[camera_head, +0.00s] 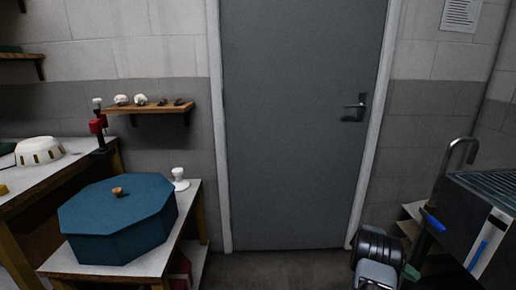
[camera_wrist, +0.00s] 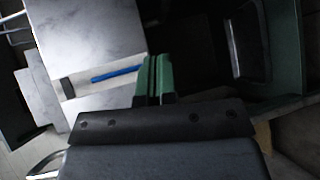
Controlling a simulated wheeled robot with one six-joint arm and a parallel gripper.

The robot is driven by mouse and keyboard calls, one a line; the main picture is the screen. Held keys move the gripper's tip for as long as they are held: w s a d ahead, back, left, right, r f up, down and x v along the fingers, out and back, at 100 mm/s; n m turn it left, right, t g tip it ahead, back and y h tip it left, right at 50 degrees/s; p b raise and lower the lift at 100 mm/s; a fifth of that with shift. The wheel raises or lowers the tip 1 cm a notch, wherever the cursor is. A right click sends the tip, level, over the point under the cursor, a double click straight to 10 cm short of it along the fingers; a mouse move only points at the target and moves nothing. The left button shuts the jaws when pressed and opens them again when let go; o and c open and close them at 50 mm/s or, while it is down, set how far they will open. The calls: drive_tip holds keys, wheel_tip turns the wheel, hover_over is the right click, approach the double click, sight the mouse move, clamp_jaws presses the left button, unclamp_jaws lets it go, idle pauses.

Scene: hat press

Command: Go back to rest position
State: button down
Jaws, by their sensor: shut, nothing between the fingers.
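My gripper (camera_head: 411,272) shows at the lower right of the head view, beside my dark wrist and left of a metal machine. In the wrist view its green fingers (camera_wrist: 154,72) are together and hold nothing. The machine (camera_head: 480,205) has a dark body, a light front panel, a blue handle and a bent metal pipe. In the wrist view the light panel (camera_wrist: 92,42) with the blue handle (camera_wrist: 117,74) lies just beyond and left of the fingers. I cannot tell the exact gap between them.
A grey door (camera_head: 295,120) fills the middle, with open floor before it. At the left, a blue octagonal box (camera_head: 120,222) sits on a low table. A wall shelf (camera_head: 150,109) holds small items. A white perforated bowl (camera_head: 38,150) stands on the far-left bench.

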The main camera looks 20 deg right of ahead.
drive_tip(key=w+a+r+n+t+y+p, duration=0.1)
drive_tip(key=w+a+r+n+t+p, duration=0.2)
drive_tip(key=a+r, duration=0.5)
drive_tip(key=w+a+r+t+p, duration=0.1)
drive_tip(key=a+r+t+p, duration=0.1)
drive_tip(key=a+r+p, duration=0.6)
drive_tip(key=w+a+r+n+t+y+p, duration=0.1)
drive_tip(key=w+a+r+n+t, duration=0.15)
drive_tip(key=a+r, duration=0.6)
drive_tip(key=s+a+r+n+t+y+p, duration=0.2)
drive_tip(key=s+a+r+t+y+p, duration=0.1)
drive_tip(key=a+r+p, duration=0.4)
drive_tip(key=s+a+r+n+t+y+p, duration=0.3)
drive_tip(key=s+a+r+t+p, duration=0.3)
drive_tip(key=a+r, duration=0.7)
drive_tip(key=a+p, duration=0.1)
drive_tip(key=a, duration=0.2)
drive_tip(key=shift+n+y, duration=0.3)
drive_tip(key=shift+n, duration=0.05)
drive_tip(key=shift+d, duration=0.1)
